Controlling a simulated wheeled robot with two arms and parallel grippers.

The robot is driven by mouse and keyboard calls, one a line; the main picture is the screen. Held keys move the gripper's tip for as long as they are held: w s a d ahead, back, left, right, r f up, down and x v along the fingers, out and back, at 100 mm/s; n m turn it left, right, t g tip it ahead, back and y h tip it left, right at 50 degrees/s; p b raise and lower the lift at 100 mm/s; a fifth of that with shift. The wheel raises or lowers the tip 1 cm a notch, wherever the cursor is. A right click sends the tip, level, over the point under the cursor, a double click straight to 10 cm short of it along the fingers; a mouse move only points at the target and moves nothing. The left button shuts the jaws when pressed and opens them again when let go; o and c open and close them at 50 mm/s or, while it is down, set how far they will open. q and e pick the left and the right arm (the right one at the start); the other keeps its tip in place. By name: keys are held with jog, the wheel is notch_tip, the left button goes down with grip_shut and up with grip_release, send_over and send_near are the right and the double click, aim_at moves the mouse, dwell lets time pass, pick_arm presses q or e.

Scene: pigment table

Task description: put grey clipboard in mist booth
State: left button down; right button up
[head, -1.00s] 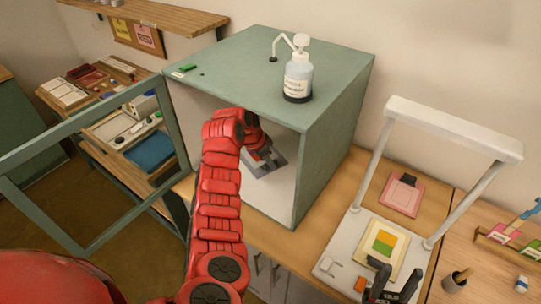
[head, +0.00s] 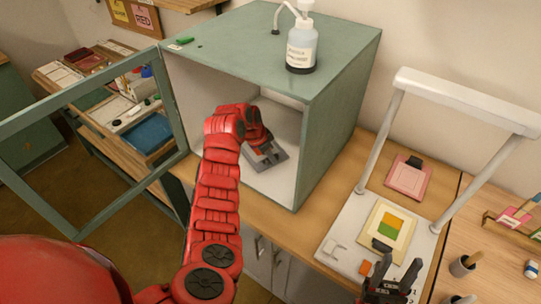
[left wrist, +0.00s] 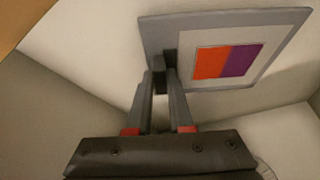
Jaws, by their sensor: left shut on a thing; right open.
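The mist booth (head: 335,120) is a green-grey box with a pale inside, and its framed door (head: 178,110) stands open to the left. My left arm reaches in through the open front. My left gripper (head: 262,152) is inside the booth, shut on the grey clipboard (head: 272,160) close to the booth floor. In the left wrist view the clipboard (left wrist: 160,35) shows a white sheet with an orange and purple patch, and the fingers (left wrist: 160,80) pinch its edge. I cannot tell whether it touches the floor. My right gripper (head: 392,278) is open and empty at the front right.
A spray bottle (head: 301,48) stands on the booth roof. Right of the booth are a pink clipboard (head: 408,178) and a white stand (head: 350,222) holding a board with a yellow-green patch (head: 388,232). A side table with trays (head: 150,134) is at the left.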

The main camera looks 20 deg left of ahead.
pick_arm(q)
jog(key=shift+f, duration=0.55)
jog(key=c, duration=0.7)
grip_release()
jog(key=shift+c, duration=0.2)
jog(key=shift+r, duration=0.1)
